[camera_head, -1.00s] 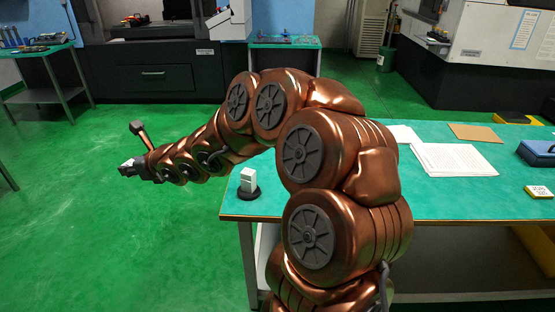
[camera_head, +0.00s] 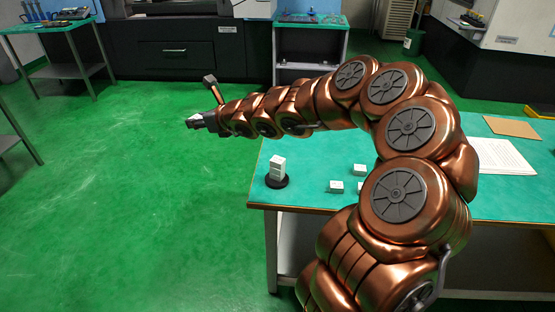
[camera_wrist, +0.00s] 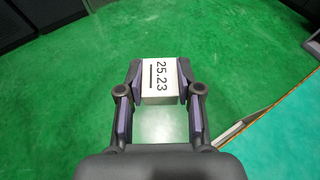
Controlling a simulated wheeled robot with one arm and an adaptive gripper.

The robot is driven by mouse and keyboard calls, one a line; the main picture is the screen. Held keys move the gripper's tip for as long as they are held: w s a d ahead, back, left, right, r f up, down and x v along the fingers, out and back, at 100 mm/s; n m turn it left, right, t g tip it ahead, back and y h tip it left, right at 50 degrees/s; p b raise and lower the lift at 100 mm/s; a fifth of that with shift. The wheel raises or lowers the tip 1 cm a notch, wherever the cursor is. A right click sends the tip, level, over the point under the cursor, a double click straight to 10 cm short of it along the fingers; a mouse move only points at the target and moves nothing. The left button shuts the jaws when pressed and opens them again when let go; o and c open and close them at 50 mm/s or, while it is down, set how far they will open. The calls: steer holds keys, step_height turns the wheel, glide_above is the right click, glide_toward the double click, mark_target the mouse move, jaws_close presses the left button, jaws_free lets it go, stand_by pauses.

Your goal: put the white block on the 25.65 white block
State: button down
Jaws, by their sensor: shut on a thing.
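My gripper (camera_head: 195,122) is shut on a white block (camera_wrist: 160,80) marked 25.23, held between both fingertips over the green floor, left of the table. A stack of white blocks (camera_head: 278,167) stands upright on a black round base (camera_head: 277,182) near the table's left front corner. My gripper is apart from the stack, to its left and higher in the head view. Two loose white blocks lie on the table, one nearer (camera_head: 337,187) and one farther back (camera_head: 360,169). No marking on the table blocks is readable, so I cannot tell which is 25.65.
The green-topped table (camera_head: 310,160) is at the right; its edge (camera_wrist: 240,130) shows at the wrist view's lower right. Papers (camera_head: 502,156) lie farther right. A small table (camera_head: 310,20) and dark machine (camera_head: 170,60) stand behind. Open floor lies left.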

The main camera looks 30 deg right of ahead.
steer(key=shift+d+r, duration=0.1)
steer(key=shift+w+d, duration=0.1)
steer(key=shift+d, duration=0.25)
steer(key=shift+d+r, duration=0.1)
steer(key=s+d+f+n+g+y+p, duration=0.1)
steer(key=s+d+n+y+p, duration=0.35)
steer(key=d, duration=0.75)
steer(key=s+d+f+n+g+y, duration=0.1)
steer(key=s+d+f, duration=0.25)
steer(key=s, duration=0.65)
steer(key=s+d+f+n+g, duration=0.1)
steer(key=s+d+f+g, duration=0.3)
steer(key=s, duration=0.6)
steer(key=t+p, duration=0.2)
steer(key=p, duration=0.3)
glide_above(279, 159)
steer(key=f, duration=0.3)
steer(key=shift+s+m, duration=0.25)
steer(key=shift+w+f, duration=0.15)
steer(key=shift+f, duration=0.05)
